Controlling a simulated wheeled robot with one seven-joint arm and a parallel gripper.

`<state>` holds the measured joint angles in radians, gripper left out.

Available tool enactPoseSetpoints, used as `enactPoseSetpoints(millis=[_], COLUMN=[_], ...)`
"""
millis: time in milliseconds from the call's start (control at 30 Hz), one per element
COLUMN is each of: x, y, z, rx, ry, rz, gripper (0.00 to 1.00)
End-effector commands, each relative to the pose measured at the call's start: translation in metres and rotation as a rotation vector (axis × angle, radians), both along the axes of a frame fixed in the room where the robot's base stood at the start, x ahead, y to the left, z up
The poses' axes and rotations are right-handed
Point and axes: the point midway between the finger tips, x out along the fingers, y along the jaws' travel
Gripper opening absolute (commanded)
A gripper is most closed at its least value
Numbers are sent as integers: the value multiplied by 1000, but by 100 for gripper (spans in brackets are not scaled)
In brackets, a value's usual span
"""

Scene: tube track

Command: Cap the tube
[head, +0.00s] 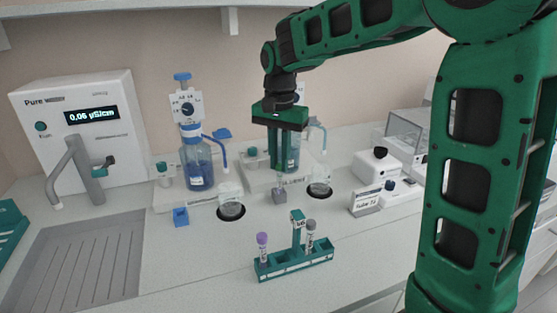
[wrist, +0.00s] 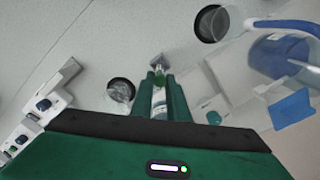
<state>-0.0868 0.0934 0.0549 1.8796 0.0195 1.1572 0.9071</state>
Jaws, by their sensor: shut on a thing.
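My gripper (wrist: 168,104) points down over the bench, in front of the right-hand bottle. In the wrist view its two green fingers are shut on a slim clear tube (wrist: 159,97) with a greenish lower part. The gripper also shows in the head view (head: 281,171). The tube's lower end is at or just above a small grey block (head: 280,194); I cannot tell whether it touches. The block also shows in the wrist view (wrist: 159,59). The tube's top is hidden between the fingers, so I cannot see whether it has a cap.
A teal rack (head: 293,264) in front holds a purple-topped tube (head: 262,245) and a grey-topped tube (head: 310,236). A blue block (head: 181,216) stands to the left. A blue dispenser bottle (head: 198,167), dark round wells and a white device (head: 376,168) surround the arm.

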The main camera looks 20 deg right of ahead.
Motion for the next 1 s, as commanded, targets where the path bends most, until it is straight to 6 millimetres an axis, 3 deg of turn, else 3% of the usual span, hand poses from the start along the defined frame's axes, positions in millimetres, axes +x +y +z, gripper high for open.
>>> enactPoseSetpoints(millis=[900, 933, 1000], x=[0, 0, 0], y=[0, 0, 0], z=[-6, -6, -6], rx=[0, 0, 0], ry=[0, 0, 0], rz=[0, 0, 0], gripper=[4, 22, 36])
